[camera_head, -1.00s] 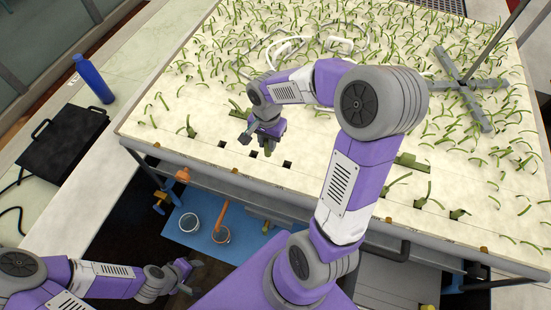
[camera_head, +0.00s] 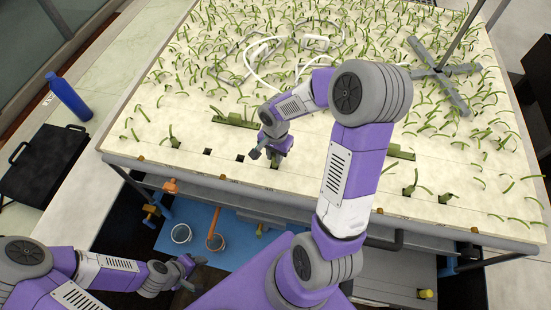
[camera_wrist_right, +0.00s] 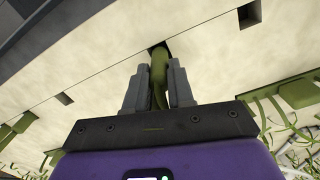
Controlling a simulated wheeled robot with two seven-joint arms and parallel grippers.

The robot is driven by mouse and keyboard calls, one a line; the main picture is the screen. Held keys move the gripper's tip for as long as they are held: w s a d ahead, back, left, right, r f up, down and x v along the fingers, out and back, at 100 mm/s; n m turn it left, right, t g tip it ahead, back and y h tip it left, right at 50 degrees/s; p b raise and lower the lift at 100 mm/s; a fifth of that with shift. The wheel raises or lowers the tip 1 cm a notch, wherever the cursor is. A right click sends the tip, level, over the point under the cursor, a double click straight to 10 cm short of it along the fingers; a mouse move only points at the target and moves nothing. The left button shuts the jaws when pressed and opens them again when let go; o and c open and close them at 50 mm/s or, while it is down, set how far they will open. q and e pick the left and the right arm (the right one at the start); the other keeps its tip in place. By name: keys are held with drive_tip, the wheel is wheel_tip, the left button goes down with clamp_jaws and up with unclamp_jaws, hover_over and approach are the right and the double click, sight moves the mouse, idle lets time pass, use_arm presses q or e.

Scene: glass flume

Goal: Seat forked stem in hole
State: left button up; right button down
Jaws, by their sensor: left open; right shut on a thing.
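My right gripper (camera_head: 268,154) is over the front strip of the pale board (camera_head: 330,185). In the right wrist view, its two grey fingers (camera_wrist_right: 159,92) are shut on a green stem (camera_wrist_right: 159,75). The stem's far end meets a dark square hole (camera_wrist_right: 157,46); I cannot tell how deep it goes. The stem's fork is not clearly visible. Two empty holes show left of the gripper in the head view, one (camera_head: 207,151) and another (camera_head: 240,158). My left gripper (camera_head: 190,271) is open and empty, low in front of the board.
Green strips stand across the board, several along its front edge (camera_head: 415,190). A flat green piece (camera_head: 235,120) lies behind my right gripper. A grey cross-shaped stand (camera_head: 440,72) is at the back right. A blue bottle (camera_head: 69,97) and black case (camera_head: 42,165) are at left.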

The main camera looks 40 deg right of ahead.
drive_tip(key=shift+f, duration=1.3)
drive_tip(key=shift+f, duration=0.15)
drive_tip(key=c, duration=1)
unclamp_jaws()
wheel_tip(320, 180, up, 12)
drive_tip(key=shift+d+r+p, duration=0.1)
drive_tip(key=shift+r+p, duration=0.1)
drive_tip(key=shift+p, duration=0.1)
drive_tip(key=shift+w+f, duration=0.1)
drive_tip(key=shift+f, duration=0.05)
